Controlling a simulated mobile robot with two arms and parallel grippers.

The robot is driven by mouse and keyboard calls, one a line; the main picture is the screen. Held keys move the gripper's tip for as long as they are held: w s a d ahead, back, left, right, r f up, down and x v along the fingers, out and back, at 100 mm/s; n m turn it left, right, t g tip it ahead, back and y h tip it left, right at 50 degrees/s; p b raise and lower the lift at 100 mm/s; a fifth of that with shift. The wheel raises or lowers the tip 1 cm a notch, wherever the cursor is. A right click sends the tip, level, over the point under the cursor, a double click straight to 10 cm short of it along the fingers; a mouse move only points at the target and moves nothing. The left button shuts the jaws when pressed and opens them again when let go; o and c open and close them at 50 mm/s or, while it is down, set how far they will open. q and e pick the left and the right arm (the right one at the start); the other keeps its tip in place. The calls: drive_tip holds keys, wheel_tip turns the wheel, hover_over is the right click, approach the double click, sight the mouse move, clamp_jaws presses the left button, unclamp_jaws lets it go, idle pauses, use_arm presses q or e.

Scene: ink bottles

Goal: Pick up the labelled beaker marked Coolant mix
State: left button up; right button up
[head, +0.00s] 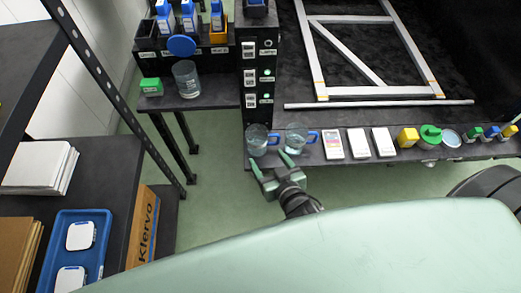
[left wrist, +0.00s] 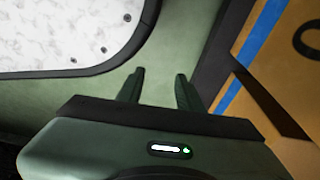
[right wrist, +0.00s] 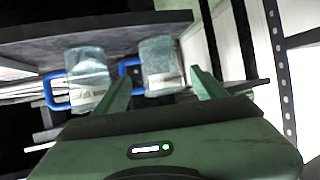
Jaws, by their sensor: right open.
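Two clear beakers with blue handles stand side by side at the bench's front edge: a left beaker (head: 257,141) and a right beaker (head: 296,142). In the right wrist view the left one (right wrist: 162,68) is on the right and the other (right wrist: 88,72) on the left. Faint label marks show there, too blurred to read, so I cannot tell which says Coolant mix. My right gripper (head: 269,160) is open and empty, just in front of the left beaker. My left gripper (left wrist: 158,76) is open and empty, away from the beakers.
A clear jar (head: 186,82) stands on the side table near a green box (head: 151,87). A black labelled tower (head: 252,48) stands behind the left beaker.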

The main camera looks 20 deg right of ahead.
approach(254, 136)
drive_tip(key=shift+b+x, duration=0.35)
drive_tip(key=shift+x, duration=0.65)
drive_tip(key=b+x, duration=0.1)
drive_tip(key=x, duration=0.5)
drive_tip(key=shift+w+a+f, duration=0.1)
drive_tip(key=shift+w+f, duration=0.1)
drive_tip(key=shift+w, duration=0.25)
drive_tip(key=c, duration=1.3)
use_arm(q)
drive_tip(key=w+r, duration=0.4)
drive_tip(key=r, duration=0.1)
drive_tip(key=shift+w+d+r, duration=0.25)
drive_tip(key=shift+w+r, duration=0.05)
drive_tip(key=shift+r, duration=0.05)
use_arm(e)
drive_tip(key=shift+r, duration=0.2)
